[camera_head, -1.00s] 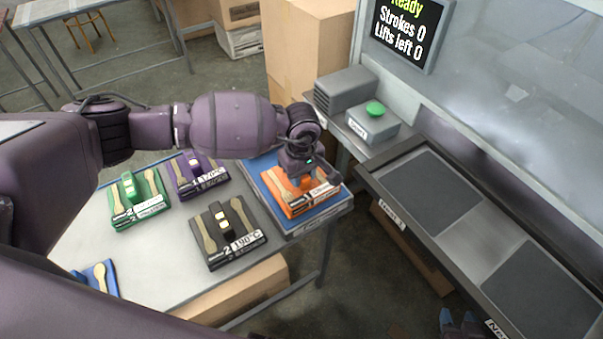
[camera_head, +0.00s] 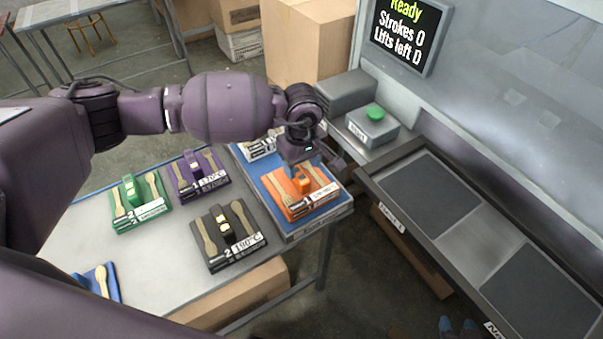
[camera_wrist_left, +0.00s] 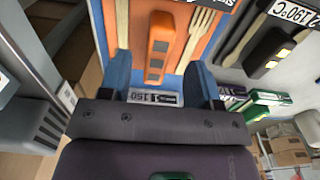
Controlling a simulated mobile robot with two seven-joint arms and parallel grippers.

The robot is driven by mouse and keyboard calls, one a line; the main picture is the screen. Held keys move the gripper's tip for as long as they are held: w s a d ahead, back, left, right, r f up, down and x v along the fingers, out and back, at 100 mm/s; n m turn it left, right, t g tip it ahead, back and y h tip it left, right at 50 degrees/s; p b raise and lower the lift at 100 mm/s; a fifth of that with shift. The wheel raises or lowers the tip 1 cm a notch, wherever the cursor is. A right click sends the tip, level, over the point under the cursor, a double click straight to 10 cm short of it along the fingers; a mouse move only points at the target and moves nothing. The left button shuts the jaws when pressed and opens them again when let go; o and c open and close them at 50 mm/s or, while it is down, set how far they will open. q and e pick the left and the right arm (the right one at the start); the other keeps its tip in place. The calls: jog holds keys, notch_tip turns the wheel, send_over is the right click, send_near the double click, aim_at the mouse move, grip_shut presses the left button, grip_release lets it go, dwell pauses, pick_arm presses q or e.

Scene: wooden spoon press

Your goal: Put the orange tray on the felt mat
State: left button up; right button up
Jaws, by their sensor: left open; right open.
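The orange tray (camera_head: 308,203) carries a wooden spoon and fork on either side of an orange handle (camera_head: 304,181). It lies on the blue felt mat (camera_head: 275,207) at the right end of the table. My left gripper (camera_head: 303,165) is open just above and behind the handle, holding nothing. In the left wrist view, the orange tray (camera_wrist_left: 192,62) and its handle (camera_wrist_left: 158,48) show beyond the spread blue fingers (camera_wrist_left: 162,82). The blue fingertips of my right gripper (camera_head: 458,326) show apart and empty at the bottom edge.
Green (camera_head: 138,214), purple (camera_head: 196,184) and dark grey (camera_head: 229,242) trays stand left on the table, with a blue one (camera_head: 84,284) at front left. A white-labelled tray (camera_head: 262,148) is partly hidden behind my arm. The press bench (camera_head: 470,235) with dark pads is right.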

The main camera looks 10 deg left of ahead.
aim_at(302, 177)
pick_arm(q)
notch_tip(302, 177, up, 7)
pick_arm(e)
jog(key=shift+w+a+r, duration=0.1)
jog(key=shift+w+r, duration=0.25)
jog(key=shift+r, duration=0.15)
pick_arm(q)
jog(key=shift+f, duration=0.15)
